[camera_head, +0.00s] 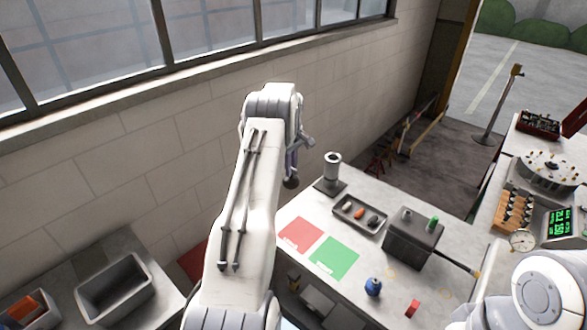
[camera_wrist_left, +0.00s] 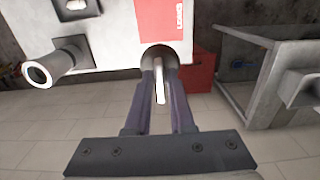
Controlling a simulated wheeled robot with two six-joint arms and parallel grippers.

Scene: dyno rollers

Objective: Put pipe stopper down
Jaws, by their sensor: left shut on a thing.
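My left gripper (camera_wrist_left: 160,95) is shut on the pipe stopper. In the left wrist view, the stopper's pale stem (camera_wrist_left: 160,85) stands between the purple fingers and its dark round head (camera_wrist_left: 158,52) lies beyond the fingertips. In the head view, my left gripper (camera_head: 291,165) hangs past the far left corner of the workbench (camera_head: 330,285), largely behind my arm. The stopper's dark end (camera_head: 291,183) shows below it. An upright grey pipe (camera_head: 332,166) on a square base stands to its right, apart from it. My right gripper is out of view.
The bench holds a red square (camera_head: 300,235), a green square (camera_head: 334,258), a parts tray (camera_head: 360,214), a dark box (camera_head: 413,237) and a blue item (camera_head: 373,287). A wall runs along the left. A grey bin (camera_head: 116,286) stands lower left.

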